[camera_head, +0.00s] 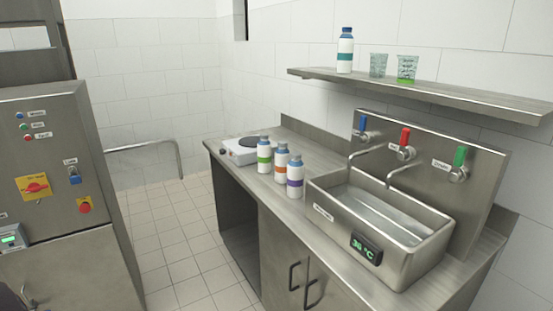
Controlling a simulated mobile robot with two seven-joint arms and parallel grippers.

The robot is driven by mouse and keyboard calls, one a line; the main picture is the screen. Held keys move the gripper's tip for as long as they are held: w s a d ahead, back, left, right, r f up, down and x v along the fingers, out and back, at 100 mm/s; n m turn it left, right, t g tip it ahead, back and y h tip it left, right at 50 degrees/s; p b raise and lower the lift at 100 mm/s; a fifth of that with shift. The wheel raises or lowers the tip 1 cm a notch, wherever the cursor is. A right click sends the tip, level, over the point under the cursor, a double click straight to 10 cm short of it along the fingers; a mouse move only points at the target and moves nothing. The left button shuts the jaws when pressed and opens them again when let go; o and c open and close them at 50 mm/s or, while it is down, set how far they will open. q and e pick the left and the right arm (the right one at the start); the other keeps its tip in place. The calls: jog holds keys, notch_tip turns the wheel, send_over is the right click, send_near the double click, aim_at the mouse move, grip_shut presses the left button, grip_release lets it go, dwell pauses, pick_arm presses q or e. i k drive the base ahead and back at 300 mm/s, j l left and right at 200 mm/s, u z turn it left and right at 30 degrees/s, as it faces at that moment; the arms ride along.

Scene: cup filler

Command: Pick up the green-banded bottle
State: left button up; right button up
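The green-banded bottle (264,157) is white with a dark cap and stands upright on the steel counter. It is the leftmost and farthest of three similar bottles in a row. The orange-banded bottle (281,162) stands close on its right, then the purple-banded bottle (295,179) nearest me. No gripper is near the bottles. A small dark and grey shape at the bottom left corner may be part of my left gripper (27,298); too little shows to tell its state. My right gripper is out of view.
A white hotplate (243,149) stands left of the bottles. A steel sink (385,222) with blue, red and green taps is right. The wall shelf (440,94) holds a blue-capped bottle (345,52) and two glasses. A control cabinet (60,150) stands left; tiled floor between is clear.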

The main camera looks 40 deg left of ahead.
aim_at(264, 147)
jog(key=u, duration=1.3)
jog(key=i+j+z, duration=0.1)
jog(key=z, duration=0.3)
jog(key=i+j+z, duration=0.1)
jog(key=z, duration=0.25)
jog(key=i+j+z, duration=0.15)
jog(key=j, duration=0.15)
jog(key=j+z, duration=0.1)
jog(key=j, duration=0.15)
jog(key=i+j+z, duration=0.15)
jog(key=j, duration=0.2)
jog(key=i+j, duration=0.1)
jog(key=j, duration=0.3)
jog(key=i+j+z, duration=0.1)
jog(key=j, duration=0.35)
jog(key=i+j, duration=0.15)
jog(key=j, duration=0.25)
jog(key=i+j+z, duration=0.1)
jog(key=j, duration=0.35)
